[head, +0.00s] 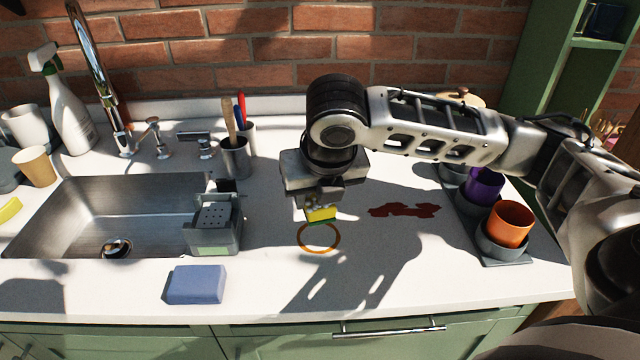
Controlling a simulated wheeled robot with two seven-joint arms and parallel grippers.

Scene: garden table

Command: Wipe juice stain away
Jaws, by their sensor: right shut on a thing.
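An orange ring-shaped stain (319,238) marks the white counter near the middle of the head view. A dark red, irregular stain (404,210) lies to its right. My right gripper (319,205) points down and is shut on a small yellow and green sponge (321,214). The sponge is at the far edge of the orange ring in the picture; I cannot tell whether it touches the counter. The gripper body hides part of the sponge. My left gripper is not in view.
A steel sink (100,205) with a grey caddy (213,240) is on the left. A blue block (196,284) lies near the counter's front edge. A dark tray (505,262) with an orange cup (510,223) and purple cup (484,184) stands right. A utensil cup (236,158) stands behind.

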